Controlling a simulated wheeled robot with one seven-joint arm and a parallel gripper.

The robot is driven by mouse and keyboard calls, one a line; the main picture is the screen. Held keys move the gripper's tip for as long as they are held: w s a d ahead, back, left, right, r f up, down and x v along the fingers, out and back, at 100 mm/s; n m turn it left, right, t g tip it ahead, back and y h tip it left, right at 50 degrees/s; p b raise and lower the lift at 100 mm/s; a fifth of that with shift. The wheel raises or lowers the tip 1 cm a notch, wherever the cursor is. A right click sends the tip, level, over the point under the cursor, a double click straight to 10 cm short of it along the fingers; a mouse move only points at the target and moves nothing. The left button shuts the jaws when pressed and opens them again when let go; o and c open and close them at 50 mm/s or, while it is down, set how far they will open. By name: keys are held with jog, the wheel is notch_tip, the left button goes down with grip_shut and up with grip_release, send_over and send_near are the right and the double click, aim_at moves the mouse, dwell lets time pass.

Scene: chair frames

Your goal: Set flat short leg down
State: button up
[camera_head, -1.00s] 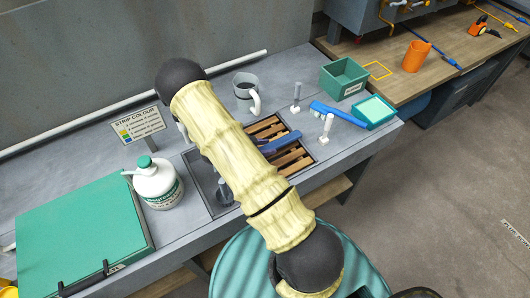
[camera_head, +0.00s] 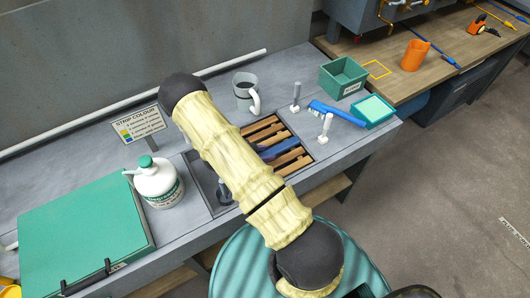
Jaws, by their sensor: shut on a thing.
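A blue bar-like piece (camera_head: 280,147) shows just right of my forearm, over the wooden slatted rack (camera_head: 292,165). It looks low against the slats; whether it touches them I cannot tell. Its left end is hidden behind my arm. This may be the short leg. My gripper is hidden behind my own pale, ribbed arm, so neither its fingers nor its hold on the piece shows.
Two pale upright posts (camera_head: 325,128) (camera_head: 296,96) stand right of the rack. A grey mug (camera_head: 244,92) stands behind it, a green box (camera_head: 343,77) at back right. A white jug (camera_head: 157,183), a strip-colour sign (camera_head: 139,121) and a large green case (camera_head: 82,232) are left.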

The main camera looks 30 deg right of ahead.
jog(key=o, duration=1.1)
jog(key=b+v, duration=0.1)
jog(key=v, duration=0.3)
jog(key=b+v, duration=0.1)
jog(key=v, duration=0.3)
jog(key=b+v, duration=0.1)
jog(key=v, duration=0.3)
jog(key=shift+w+d+r+b, duration=0.1)
jog(key=shift+d+r+b, duration=0.05)
jog(key=shift+r+b, duration=0.2)
